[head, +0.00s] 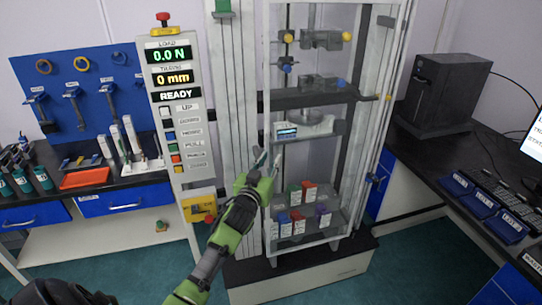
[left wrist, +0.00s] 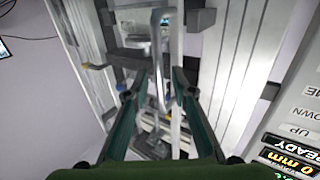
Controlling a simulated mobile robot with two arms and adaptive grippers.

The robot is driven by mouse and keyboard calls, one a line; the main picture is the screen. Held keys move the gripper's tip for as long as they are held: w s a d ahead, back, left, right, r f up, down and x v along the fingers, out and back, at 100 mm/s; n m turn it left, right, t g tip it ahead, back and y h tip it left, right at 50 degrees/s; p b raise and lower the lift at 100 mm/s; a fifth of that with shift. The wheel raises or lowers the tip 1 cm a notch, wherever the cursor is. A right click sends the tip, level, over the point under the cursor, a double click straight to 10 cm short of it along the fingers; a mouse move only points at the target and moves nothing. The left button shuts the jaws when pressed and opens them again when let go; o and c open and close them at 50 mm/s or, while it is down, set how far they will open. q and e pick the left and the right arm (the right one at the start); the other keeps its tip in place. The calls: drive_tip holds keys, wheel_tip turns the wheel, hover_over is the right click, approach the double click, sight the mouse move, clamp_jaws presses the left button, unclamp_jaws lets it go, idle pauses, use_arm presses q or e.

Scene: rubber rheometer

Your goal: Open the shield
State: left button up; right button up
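The shield (head: 267,95) is a tall clear panel with a light grey frame on the front of the test machine. It looks shut. My left gripper (head: 268,163) is at the left edge of the shield, about halfway up, with its fingers pointing up and away. In the left wrist view the gripper (left wrist: 157,95) has its two dark green fingers spread apart. A bent metal bar (left wrist: 179,60), which looks like the shield's handle, shows between and beyond the fingers. I cannot tell whether either finger touches it. My right gripper is not in view.
A control panel (head: 173,97) reading READY stands left of the machine, with a yellow box (head: 198,206) below. Small coloured containers (head: 297,222) stand inside behind the shield. A bench with blue trays (head: 480,196) and a black cabinet (head: 440,97) are at the right.

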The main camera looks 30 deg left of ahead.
use_arm(q)
drive_tip(key=shift+x, duration=0.8)
clamp_jaws()
